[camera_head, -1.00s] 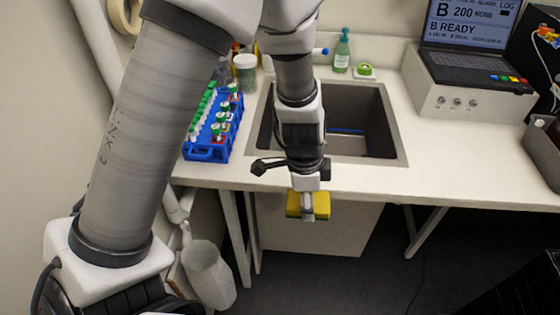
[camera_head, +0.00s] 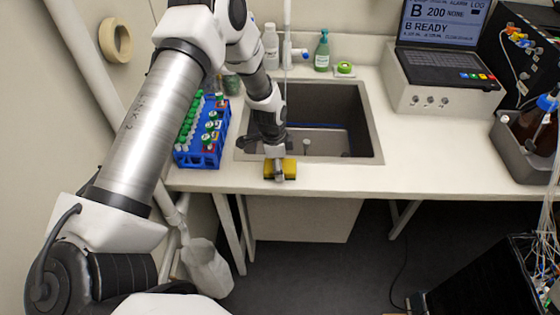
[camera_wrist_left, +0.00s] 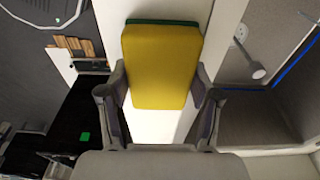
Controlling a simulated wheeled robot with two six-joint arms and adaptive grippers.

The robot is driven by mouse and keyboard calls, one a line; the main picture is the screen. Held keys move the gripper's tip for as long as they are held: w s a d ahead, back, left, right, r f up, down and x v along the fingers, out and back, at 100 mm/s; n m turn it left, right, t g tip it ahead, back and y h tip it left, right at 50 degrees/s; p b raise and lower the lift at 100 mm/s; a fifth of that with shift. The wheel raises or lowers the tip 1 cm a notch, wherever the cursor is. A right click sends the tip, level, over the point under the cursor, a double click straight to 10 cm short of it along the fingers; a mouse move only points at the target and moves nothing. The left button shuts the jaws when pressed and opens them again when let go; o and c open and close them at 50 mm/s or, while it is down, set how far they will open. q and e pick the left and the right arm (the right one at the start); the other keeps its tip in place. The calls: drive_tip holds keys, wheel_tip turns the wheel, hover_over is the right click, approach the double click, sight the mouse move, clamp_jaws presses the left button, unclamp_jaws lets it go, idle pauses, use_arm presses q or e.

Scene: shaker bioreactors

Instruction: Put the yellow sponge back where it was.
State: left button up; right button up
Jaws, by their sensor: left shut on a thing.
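The yellow sponge (camera_head: 290,168) has a thin green layer, which shows at its far edge in the left wrist view (camera_wrist_left: 162,65). My left gripper (camera_head: 279,175) is shut on it, with one finger on each side. In the head view the sponge shows at the front strip of the counter, just in front of the sink (camera_head: 376,130). I cannot tell whether it touches the counter or hangs above it. My right gripper is not in view.
A blue tube rack (camera_head: 208,152) stands left of the sink. A grey box with a laptop (camera_head: 420,95) stands to the right. The counter's right front is clear.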

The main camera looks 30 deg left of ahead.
use_arm(q)
drive_tip(key=shift+f, duration=0.2)
drive_tip(key=o, duration=1.1)
drive_tip(key=shift+r, duration=0.15)
drive_tip(key=shift+w+r, duration=0.1)
drive_tip(key=shift+r, duration=0.15)
drive_tip(key=r+b, duration=0.1)
drive_tip(key=r, duration=0.2)
drive_tip(key=r+b, duration=0.1)
drive_tip(key=r, duration=0.3)
drive_tip(key=s+a+r+b, duration=0.1)
drive_tip(key=r, duration=0.3)
drive_tip(key=shift+a+r, duration=0.1)
drive_tip(key=shift+r, duration=0.15)
